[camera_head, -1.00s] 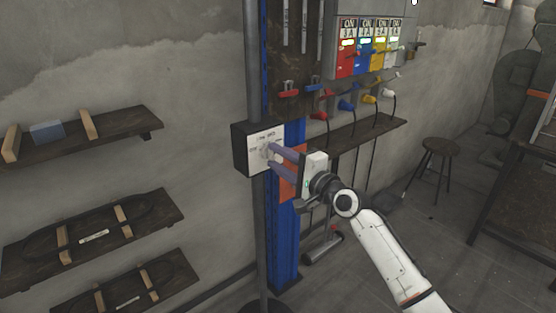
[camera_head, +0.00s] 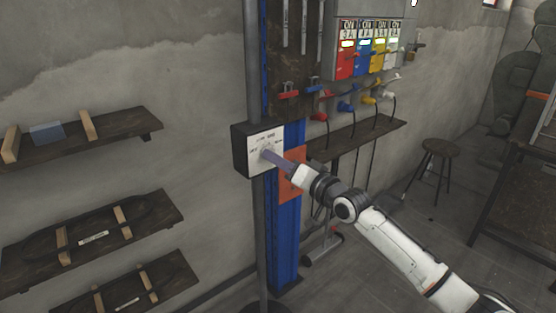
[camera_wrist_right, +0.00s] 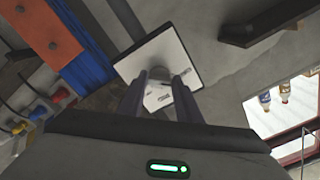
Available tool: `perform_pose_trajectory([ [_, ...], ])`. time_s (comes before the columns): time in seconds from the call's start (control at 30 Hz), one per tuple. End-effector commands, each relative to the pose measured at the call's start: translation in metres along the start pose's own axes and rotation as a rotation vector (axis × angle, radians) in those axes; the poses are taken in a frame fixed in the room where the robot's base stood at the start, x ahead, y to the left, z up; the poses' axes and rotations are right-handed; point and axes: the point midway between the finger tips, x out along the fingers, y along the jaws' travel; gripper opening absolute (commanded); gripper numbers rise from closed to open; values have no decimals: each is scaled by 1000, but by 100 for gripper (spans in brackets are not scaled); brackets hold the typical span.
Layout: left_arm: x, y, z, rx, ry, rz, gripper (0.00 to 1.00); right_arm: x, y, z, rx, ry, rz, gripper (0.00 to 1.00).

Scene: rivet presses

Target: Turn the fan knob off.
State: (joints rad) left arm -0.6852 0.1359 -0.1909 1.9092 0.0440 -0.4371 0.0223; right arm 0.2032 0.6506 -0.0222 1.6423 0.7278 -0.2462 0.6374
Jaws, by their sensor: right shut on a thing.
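The fan knob is a small round dial on the white face of a black control box (camera_head: 241,150) mounted on a grey pole. The white face also shows in the right wrist view (camera_wrist_right: 146,58), with the knob (camera_wrist_right: 160,76) between the fingers. My right gripper (camera_head: 266,154) is at the box face, its fingers shut on the knob, and it hides much of the knob in the head view. The same fingers (camera_wrist_right: 161,84) reach the knob in the wrist view. The dial's lettering is too small to read surely. My left gripper is not in view.
A blue post (camera_head: 286,225) with an orange plate (camera_head: 293,170) stands right behind the box. Shelves (camera_head: 95,228) line the wall at left. Coloured switches and plugs hang at upper right, above a narrow shelf (camera_head: 360,137). A stool (camera_head: 441,147) stands at right.

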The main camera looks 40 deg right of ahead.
Motion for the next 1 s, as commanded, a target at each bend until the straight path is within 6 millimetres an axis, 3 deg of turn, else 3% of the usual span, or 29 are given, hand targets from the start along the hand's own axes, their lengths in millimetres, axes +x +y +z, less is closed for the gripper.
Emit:
perform_pose_trajectory([
  [0.4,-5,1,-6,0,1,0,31,0,2,1,-264,-4,2,9],
  [1.0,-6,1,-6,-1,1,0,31,0,2,1,-334,-3,1,9],
])
